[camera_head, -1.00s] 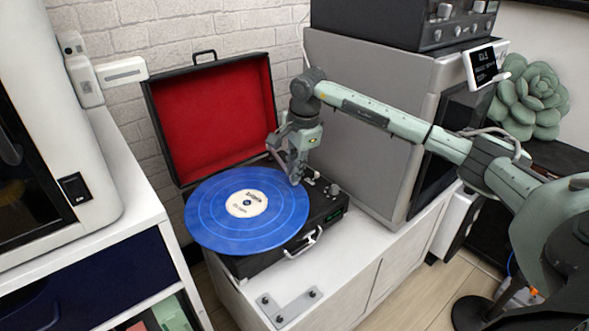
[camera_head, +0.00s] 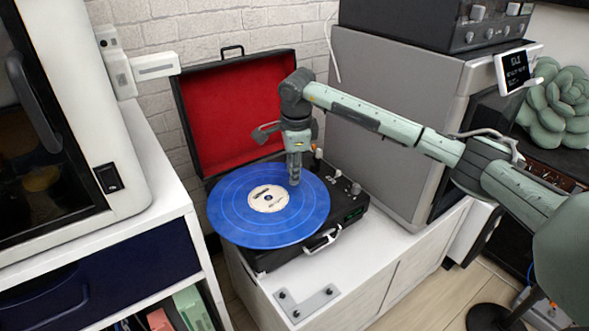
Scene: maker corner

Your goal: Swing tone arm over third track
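The record player (camera_head: 345,213) is an open black case with a red-lined lid (camera_head: 240,117), standing on a white cabinet. A blue record (camera_head: 240,225) with a cream label lies on it, with lighter rings marking its tracks. My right gripper (camera_head: 294,182) points down over the record's back right part, between label and rim. Its fingers look close together from this side; whether they are shut or hold anything cannot be told. The tone arm cannot be made out clearly; the gripper hides that area. My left gripper is not in view.
A large grey machine (camera_head: 375,110) stands close to the right of the player, with a dark control unit (camera_head: 430,22) on top. A white machine (camera_head: 115,130) stands at the left. A grey bracket plate (camera_head: 307,303) lies on the cabinet in front. A brick wall is behind.

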